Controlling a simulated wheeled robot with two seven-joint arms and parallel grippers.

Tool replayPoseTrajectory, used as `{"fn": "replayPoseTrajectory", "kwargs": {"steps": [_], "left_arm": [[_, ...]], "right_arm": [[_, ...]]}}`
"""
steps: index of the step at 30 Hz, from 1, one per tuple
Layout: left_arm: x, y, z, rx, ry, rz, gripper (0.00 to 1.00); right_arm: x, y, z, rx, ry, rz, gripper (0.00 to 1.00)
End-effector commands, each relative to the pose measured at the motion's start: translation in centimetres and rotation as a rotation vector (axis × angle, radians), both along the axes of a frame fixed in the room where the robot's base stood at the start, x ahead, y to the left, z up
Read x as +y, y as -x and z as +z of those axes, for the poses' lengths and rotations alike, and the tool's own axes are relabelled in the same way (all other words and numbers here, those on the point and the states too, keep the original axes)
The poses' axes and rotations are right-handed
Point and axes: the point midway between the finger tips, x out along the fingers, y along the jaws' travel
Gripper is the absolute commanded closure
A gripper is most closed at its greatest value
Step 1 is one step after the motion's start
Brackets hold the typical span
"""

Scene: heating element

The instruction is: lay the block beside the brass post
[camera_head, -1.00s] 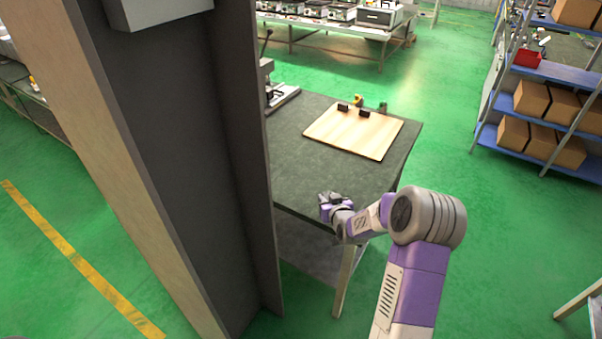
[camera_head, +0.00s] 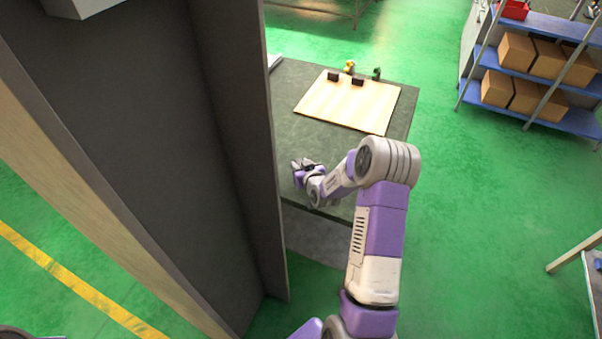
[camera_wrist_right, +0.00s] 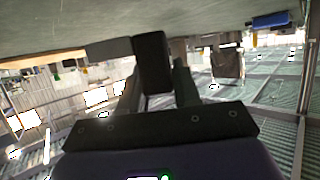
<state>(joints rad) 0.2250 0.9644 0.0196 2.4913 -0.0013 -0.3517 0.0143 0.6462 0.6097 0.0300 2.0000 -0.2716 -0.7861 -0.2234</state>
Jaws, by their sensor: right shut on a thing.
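My right gripper (camera_head: 303,166) is over the near left part of the dark table. In the right wrist view my right gripper (camera_wrist_right: 157,88) is shut on a black block (camera_wrist_right: 152,62), held between its fingers. The block is too small to make out in the head view. A small yellow, brass-like piece (camera_head: 349,66), possibly the brass post, stands at the far edge of a pale wooden board (camera_head: 345,105). The gripper is apart from it, on the near side of the board. My left gripper is not in view.
Two small dark blocks (camera_head: 333,76) (camera_head: 358,81) sit on the board's far part. A green piece (camera_head: 376,73) stands behind it. A large dark pillar (camera_head: 225,140) hides the left of the table (camera_head: 300,135). Bare tabletop lies between gripper and board.

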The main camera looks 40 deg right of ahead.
Motion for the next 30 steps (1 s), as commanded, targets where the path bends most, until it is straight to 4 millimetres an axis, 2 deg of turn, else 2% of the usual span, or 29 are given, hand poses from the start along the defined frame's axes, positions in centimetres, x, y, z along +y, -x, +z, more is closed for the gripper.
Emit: {"fn": "replayPoseTrajectory", "kwargs": {"steps": [9, 21, 22, 26, 30], "left_arm": [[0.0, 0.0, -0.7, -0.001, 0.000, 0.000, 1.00], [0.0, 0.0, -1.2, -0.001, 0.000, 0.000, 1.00], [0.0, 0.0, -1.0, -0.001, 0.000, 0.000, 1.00], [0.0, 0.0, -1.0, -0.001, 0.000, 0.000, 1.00], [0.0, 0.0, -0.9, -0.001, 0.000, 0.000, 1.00]], "right_arm": [[0.0, 0.0, -3.7, -0.001, 0.000, 0.000, 1.00], [0.0, 0.0, -4.1, -0.003, 0.002, 0.000, 1.00], [0.0, 0.0, -4.1, -0.001, 0.000, 0.000, 0.64], [0.0, 0.0, -4.0, -0.001, 0.000, 0.000, 0.44], [0.0, 0.0, -4.0, -0.001, 0.000, 0.000, 0.43]]}}
